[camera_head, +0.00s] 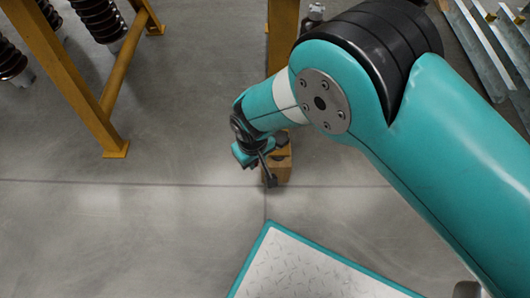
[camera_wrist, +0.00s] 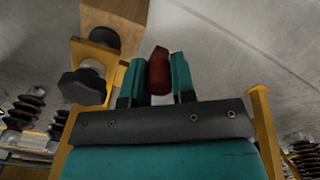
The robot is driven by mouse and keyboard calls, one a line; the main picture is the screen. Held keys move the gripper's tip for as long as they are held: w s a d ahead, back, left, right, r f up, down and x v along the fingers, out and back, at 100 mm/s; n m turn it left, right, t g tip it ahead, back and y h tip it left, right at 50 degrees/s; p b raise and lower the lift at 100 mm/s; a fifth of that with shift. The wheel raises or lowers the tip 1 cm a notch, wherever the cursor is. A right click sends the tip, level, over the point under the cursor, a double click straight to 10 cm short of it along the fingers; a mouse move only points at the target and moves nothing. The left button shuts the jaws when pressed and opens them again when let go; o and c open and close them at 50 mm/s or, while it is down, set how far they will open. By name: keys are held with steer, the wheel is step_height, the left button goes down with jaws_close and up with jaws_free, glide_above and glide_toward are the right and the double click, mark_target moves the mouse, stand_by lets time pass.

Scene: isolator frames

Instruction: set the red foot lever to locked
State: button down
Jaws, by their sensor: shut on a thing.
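The red foot lever (camera_wrist: 159,72) shows in the wrist view as a dark red bar between the two teal fingers of my gripper (camera_wrist: 157,78). The fingers are shut on it, one on each side. In the head view my gripper (camera_head: 262,165) is low, at the front of a yellow-brown block near the foot of a yellow post. The lever cannot be made out there, as my wrist hides it. Which setting the lever is in cannot be told from these views.
A black knob (camera_wrist: 83,87) on a yellow bracket sits left of my gripper, beside the yellow-brown block (camera_wrist: 118,12). Yellow frame legs (camera_head: 65,75) and dark ribbed insulators (camera_head: 100,18) stand at upper left. Metal rails (camera_head: 485,45) lie at upper right. Grey floor at left is clear.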

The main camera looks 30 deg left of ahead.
steer(key=shift+d, duration=0.15)
stand_by(0.3)
steer(key=c, duration=0.9)
jaws_free()
steer(key=shift+c, duration=0.2)
step_height(320, 180, up, 17)
steer(key=p, duration=0.6)
steer(key=shift+r+p, duration=0.2)
steer(key=shift+p, duration=0.15)
steer(key=shift+w, duration=0.1)
